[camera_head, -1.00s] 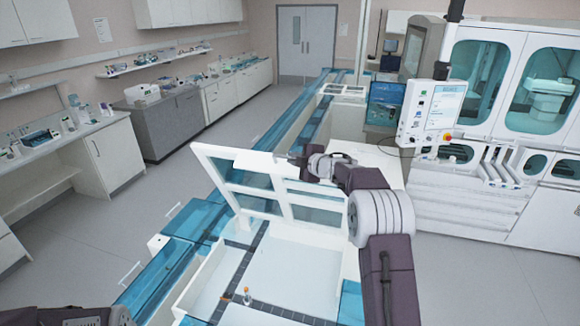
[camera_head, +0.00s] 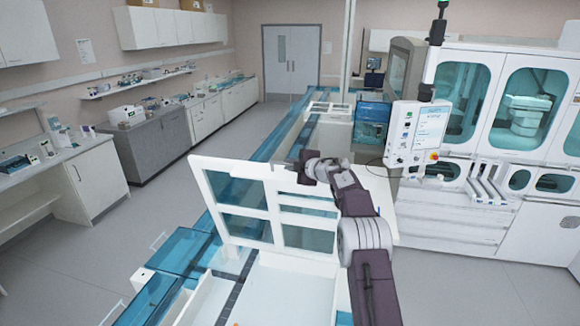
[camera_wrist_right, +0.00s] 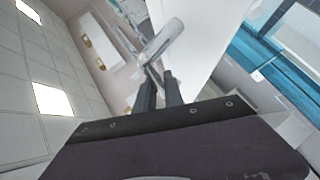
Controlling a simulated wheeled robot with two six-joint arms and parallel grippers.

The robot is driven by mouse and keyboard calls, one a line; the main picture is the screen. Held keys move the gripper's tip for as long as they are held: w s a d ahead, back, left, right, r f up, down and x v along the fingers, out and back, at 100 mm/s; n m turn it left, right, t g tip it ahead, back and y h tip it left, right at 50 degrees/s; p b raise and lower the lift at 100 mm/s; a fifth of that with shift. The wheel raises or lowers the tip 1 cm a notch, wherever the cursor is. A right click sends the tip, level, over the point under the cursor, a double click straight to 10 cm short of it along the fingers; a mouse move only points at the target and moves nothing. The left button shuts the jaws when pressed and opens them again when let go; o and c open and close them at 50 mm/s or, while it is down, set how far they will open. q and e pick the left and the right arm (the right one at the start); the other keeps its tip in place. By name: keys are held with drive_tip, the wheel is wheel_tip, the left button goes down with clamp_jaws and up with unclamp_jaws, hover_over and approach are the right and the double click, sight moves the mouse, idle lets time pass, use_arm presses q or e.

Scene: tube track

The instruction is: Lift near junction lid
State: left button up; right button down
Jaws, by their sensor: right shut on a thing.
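The near junction lid (camera_head: 248,205) is a white framed panel with teal windows. It stands steeply tilted above the open junction box (camera_head: 285,290). My right gripper (camera_head: 298,170) is at the lid's upper part, and the arm reaches over from the right. In the right wrist view, the fingers (camera_wrist_right: 159,88) are shut on a pale bar-shaped handle (camera_wrist_right: 160,42), with the white lid (camera_wrist_right: 195,35) beside it. My left gripper is not in view.
The teal-covered track (camera_head: 290,130) runs away towards the double door. Teal covers (camera_head: 175,250) lie left of the box. A large white analyser (camera_head: 500,120) with a screen (camera_head: 415,130) stands at the right. Floor at the left is clear.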

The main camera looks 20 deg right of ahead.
drive_tip(key=shift+f, duration=0.1)
drive_tip(key=c, duration=1.5)
unclamp_jaws()
drive_tip(key=shift+o, duration=0.2)
drive_tip(key=shift+s, duration=0.1)
drive_tip(key=b+v, duration=0.3)
drive_tip(key=shift+d+f+b, duration=0.15)
drive_tip(key=shift+b, duration=0.25)
drive_tip(key=b+v, duration=0.1)
drive_tip(key=v, duration=0.3)
drive_tip(key=b+v, duration=0.1)
drive_tip(key=v, duration=0.1)
drive_tip(key=shift+r+b, duration=0.25)
drive_tip(key=shift+b, duration=0.05)
